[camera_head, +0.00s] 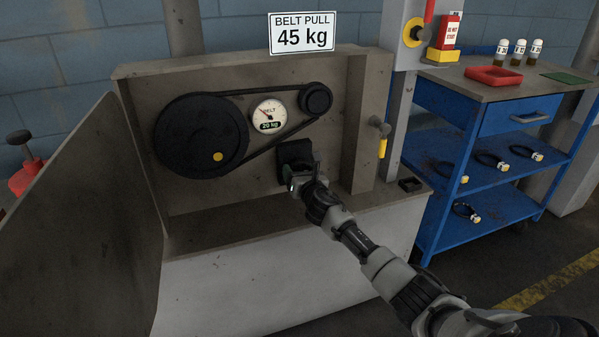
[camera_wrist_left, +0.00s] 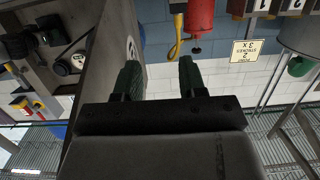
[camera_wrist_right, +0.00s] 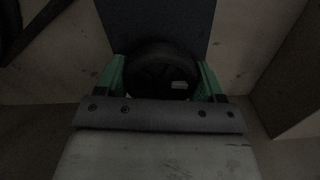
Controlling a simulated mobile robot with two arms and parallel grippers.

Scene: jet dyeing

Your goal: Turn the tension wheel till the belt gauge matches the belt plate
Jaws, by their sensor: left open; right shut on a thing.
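The belt plate (camera_head: 302,34) reads "BELT PULL 45 kg" above the machine. The round white belt gauge (camera_head: 268,115) shows "20 kg" in its small green window. It sits between a large black pulley (camera_head: 196,140) and a small black pulley (camera_head: 316,99) joined by a belt (camera_head: 281,136). My right gripper (camera_head: 297,180) is at a dark block below the gauge. In the right wrist view the black tension wheel (camera_wrist_right: 161,72) lies between its green fingers, which are shut on it. My left gripper (camera_wrist_left: 160,80) is open and empty.
A tilted grey panel (camera_head: 97,205) stands at the left of the machine. A blue cart (camera_head: 500,150) at the right bears a red tray (camera_head: 493,76) and several small bottles. A yellow-handled valve (camera_head: 382,147) sticks out right of the wheel.

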